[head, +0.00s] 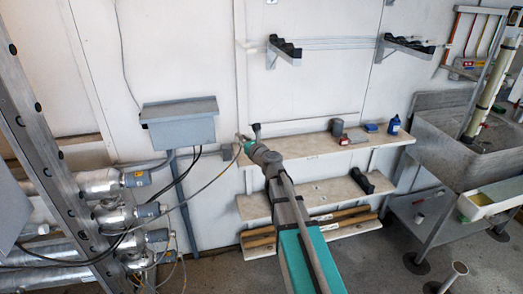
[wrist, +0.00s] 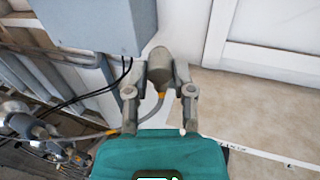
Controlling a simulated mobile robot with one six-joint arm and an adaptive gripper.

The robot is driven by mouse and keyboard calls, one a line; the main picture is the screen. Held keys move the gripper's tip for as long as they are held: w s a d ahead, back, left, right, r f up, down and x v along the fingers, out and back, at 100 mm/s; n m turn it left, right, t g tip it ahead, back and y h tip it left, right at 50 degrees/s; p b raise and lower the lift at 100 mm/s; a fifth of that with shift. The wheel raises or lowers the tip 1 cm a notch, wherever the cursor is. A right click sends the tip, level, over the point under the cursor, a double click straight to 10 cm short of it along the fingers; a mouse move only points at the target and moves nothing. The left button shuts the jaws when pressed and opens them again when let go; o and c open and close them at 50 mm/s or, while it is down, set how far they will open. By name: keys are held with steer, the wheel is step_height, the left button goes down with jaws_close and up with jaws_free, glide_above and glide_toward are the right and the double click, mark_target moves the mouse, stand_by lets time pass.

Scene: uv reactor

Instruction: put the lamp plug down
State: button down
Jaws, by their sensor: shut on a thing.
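The lamp plug (wrist: 160,68) is a grey, rounded piece with an orange collar, seen in the wrist view. My gripper (wrist: 160,88) is shut on it, one finger on each side. A grey cable (wrist: 151,112) runs from the plug's orange collar and curves down to the left. In the head view my gripper (head: 248,144) is in front of the white wall, near the left end of the upper shelf (head: 290,147). The plug is too small to make out clearly there. The cable (head: 208,185) sags from the gripper toward the pipes at left.
A grey wall box (head: 180,127) is close left of my gripper. Insulated pipes with valves (head: 115,200) and a steel upright are farther left. Small items, including a blue bottle (head: 394,125), stand at the shelf's right end. Its left part looks mostly bare. A sink (head: 465,140) is at right.

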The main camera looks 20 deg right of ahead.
steer(key=s+d+r+m+h+p, duration=0.1)
steer(key=s+d+r+m+h, duration=0.1)
steer(key=d+h, duration=0.4)
steer(key=s+d+m, duration=0.1)
steer(key=d+m, duration=0.1)
steer(key=d, duration=0.1)
steer(key=shift+t, duration=0.4)
steer(key=shift+w+d, duration=0.1)
steer(key=shift+w, duration=0.05)
steer(key=w+f+b, duration=0.2)
steer(key=w, duration=0.2)
steer(key=w+d+f+b, duration=0.1)
steer(key=w+f+b, duration=0.2)
steer(key=w, duration=0.1)
steer(key=w+f+b, duration=0.3)
steer(key=w, duration=0.1)
steer(key=shift+w+d+f, duration=0.1)
steer(key=shift+d+f, duration=0.15)
steer(key=shift+d, duration=0.05)
steer(key=shift+w+f+b, duration=0.3)
steer(key=shift+w, duration=0.05)
steer(key=shift+f, duration=0.1)
steer(key=shift+w+d+f+b, duration=0.1)
steer(key=shift+w+f+b, duration=0.4)
steer(key=shift+b, duration=0.1)
steer(key=shift+s+f+b, duration=0.1)
steer(key=shift+f+b, duration=1.3)
steer(key=shift+f, duration=0.05)
